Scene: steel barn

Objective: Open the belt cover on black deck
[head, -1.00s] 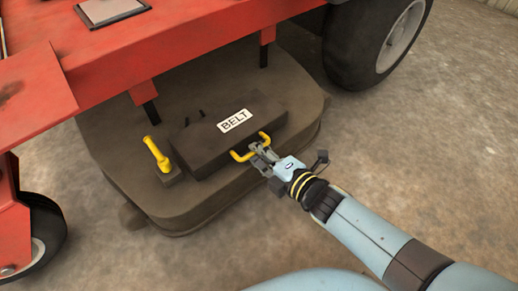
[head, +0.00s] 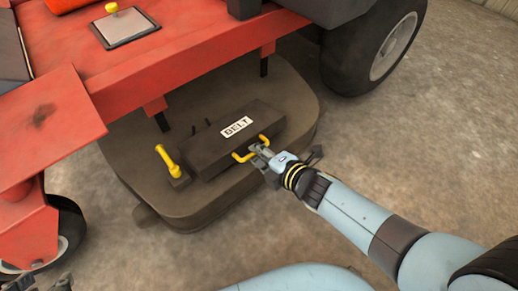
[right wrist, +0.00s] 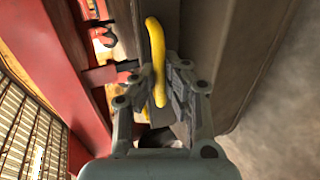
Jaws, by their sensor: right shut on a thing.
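The belt cover (head: 222,146) is a dark box with a white BELT label (head: 237,127) on the black deck (head: 135,160). It appears to lie down on the deck. A yellow handle (head: 237,157) is on its front edge. My right gripper (head: 259,152) is shut on this handle, reaching in from the lower right. In the right wrist view the yellow handle (right wrist: 156,60) runs between the two fingers (right wrist: 158,88). Part of what seems to be my left gripper (head: 42,284) shows at the bottom left edge; its jaws are unclear.
A yellow lever (head: 166,160) stands on the deck left of the cover. The red mower frame (head: 200,70) overhangs the deck behind. A large rear wheel (head: 375,50) and a small front wheel (head: 70,225) flank it. The concrete floor (head: 440,150) at right is clear.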

